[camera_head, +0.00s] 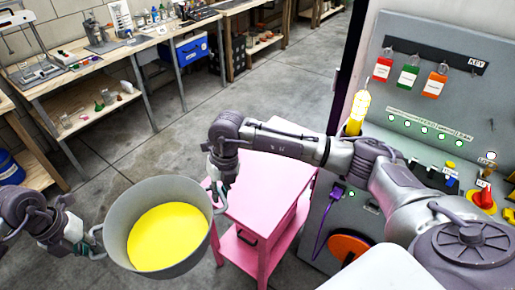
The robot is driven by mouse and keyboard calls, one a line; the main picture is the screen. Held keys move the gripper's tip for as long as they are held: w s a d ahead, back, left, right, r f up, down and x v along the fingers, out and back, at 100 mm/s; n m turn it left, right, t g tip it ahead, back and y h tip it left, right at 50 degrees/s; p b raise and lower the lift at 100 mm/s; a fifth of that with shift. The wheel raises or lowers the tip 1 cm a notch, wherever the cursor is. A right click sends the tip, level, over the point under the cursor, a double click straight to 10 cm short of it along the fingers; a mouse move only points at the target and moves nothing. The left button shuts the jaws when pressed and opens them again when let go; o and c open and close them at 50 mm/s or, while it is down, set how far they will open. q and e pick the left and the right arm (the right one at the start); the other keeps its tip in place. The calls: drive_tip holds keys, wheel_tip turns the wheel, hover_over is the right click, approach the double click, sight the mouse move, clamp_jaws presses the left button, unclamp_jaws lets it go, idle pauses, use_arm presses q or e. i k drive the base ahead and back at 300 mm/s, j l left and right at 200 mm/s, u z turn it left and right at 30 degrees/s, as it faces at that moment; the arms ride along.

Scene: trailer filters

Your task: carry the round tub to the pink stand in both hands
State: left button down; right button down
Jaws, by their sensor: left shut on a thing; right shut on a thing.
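The round tub (122,217) is a grey pot with yellow contents (168,236), at the lower left of the head view. It looks roughly level and is held between my two grippers. My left gripper (91,242) is shut on the tub's left handle. My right gripper (219,192) is shut on the tub at its right side; the exact contact there is partly hidden. The pink stand (262,188) is just right of the tub, with a flat top and a lower shelf. The tub's right rim overlaps the stand's left edge in the picture.
A grey panel (400,75) with key tags, buttons and a red knob (484,198) stands at the right, close to my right arm. Workbenches (110,75) with tools line the back left. The concrete floor (150,165) between is clear. The stand's visible top is bare.

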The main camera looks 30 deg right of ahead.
sight(263, 173)
drive_tip(key=i+z, duration=0.1)
drive_tip(key=i, duration=0.5)
drive_tip(key=i+j+z, duration=0.1)
drive_tip(key=i, duration=0.45)
drive_tip(key=z, duration=1.55)
drive_tip(key=j, duration=0.1)
